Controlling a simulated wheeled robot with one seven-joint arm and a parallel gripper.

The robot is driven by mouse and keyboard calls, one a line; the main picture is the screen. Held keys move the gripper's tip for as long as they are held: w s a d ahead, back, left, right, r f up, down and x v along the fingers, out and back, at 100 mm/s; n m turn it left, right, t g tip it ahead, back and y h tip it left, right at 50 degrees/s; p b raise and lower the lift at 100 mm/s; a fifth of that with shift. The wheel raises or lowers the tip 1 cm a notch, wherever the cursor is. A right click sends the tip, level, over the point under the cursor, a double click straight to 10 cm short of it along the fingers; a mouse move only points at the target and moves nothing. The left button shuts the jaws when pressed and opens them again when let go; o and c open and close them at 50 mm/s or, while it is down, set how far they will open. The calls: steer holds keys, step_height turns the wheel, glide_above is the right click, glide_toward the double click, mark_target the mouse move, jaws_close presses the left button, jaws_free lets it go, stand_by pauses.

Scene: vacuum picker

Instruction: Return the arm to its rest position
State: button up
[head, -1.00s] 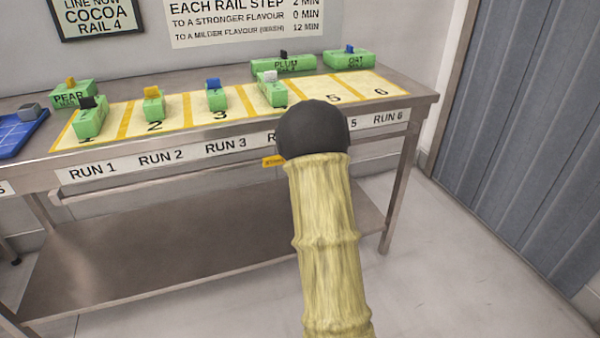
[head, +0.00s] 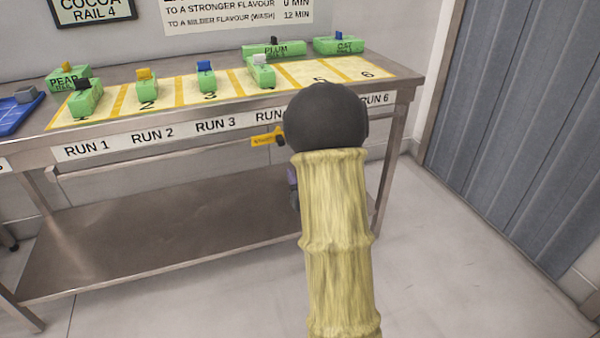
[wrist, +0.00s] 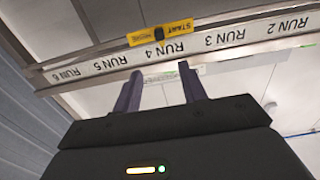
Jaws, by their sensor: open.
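My arm (head: 337,240), in a pale yellow ribbed cover with a dark rounded end, reaches up the middle of the head view in front of the bench (head: 150,245). My gripper (wrist: 159,78) shows in the wrist view with its two purple fingers apart and nothing between them. In the head view the gripper is mostly hidden behind the arm; only a bit of purple shows past the arm's left edge. In the wrist view the fingers point toward the bench's front rail, below a yellow START tag (wrist: 160,34) near RUN 4.
Several green blocks with coloured tabs, such as the one on lane 2 (head: 146,94), stand on the yellow numbered mat (head: 180,93). PLUM (head: 275,50) and CAT (head: 338,46) blocks lie behind. A blue tray (head: 15,115) is at left. Floor is clear at right, before a grey curtain (head: 520,130).

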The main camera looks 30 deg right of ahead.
steer(key=s+a+f+g+y, duration=0.1)
steer(key=s+a+f+g, duration=0.1)
steer(key=a+f+g, duration=0.3)
steer(key=s+a+f+g+y, duration=0.1)
steer(key=s+a+g, duration=0.2)
steer(key=a, duration=0.3)
steer(key=s+a+n+g+y, duration=0.1)
steer(key=s+a+n+g, duration=0.1)
steer(key=s+a+g, duration=0.75)
steer(key=s+r+t+p, duration=0.2)
steer(key=s+r+p, duration=0.1)
steer(key=r+p, duration=3.3)
steer(key=shift+s+a+p, duration=0.2)
steer(key=shift+a+p, duration=0.05)
steer(key=shift+p, duration=0.65)
steer(key=shift+t, duration=0.25)
